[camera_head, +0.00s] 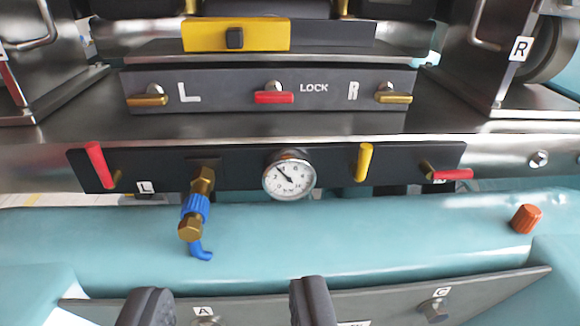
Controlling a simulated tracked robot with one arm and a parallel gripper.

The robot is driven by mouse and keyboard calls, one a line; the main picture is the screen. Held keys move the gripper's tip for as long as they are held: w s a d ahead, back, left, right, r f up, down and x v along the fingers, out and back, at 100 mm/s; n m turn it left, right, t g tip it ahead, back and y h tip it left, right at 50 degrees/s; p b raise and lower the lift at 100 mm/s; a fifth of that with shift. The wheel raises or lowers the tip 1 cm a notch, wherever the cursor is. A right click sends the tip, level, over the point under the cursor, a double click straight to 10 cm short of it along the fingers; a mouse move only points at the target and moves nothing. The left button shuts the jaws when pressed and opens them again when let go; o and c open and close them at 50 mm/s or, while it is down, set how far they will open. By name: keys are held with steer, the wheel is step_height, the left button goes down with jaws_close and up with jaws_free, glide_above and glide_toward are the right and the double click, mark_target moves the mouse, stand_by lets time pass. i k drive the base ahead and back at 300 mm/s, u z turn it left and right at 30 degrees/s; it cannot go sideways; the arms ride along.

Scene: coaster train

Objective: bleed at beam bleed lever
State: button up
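A dark valve panel (235,172) runs along the steel beam. It carries a yellow lever (364,161) pointing upward right of a round white-faced gauge (290,175). A red lever (97,164) at its left end stands nearly upright, and another red lever (450,174) at its right end lies horizontal. No label reads "bleed", so I cannot tell for certain which is the bleed lever. A brass fitting with a blue hose piece (195,206) hangs below the panel. My gripper (230,300) is open, its two dark fingertips wide apart and empty at the bottom, below the panel.
An upper panel (335,95) marked L, LOCK and R carries two brass levers and a red one (274,97). A yellow-and-black block (235,36) sits above. An orange-red knob (526,218) stands on the teal tube (400,230). A steel plate (385,304) with bolts crosses the bottom.

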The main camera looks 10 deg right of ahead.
mark_target(358, 170)
steer(key=u, duration=0.5)
steer(key=k, duration=1.15)
steer(key=z, duration=0.6)
steer(key=i, duration=1)
steer(key=u, duration=0.05)
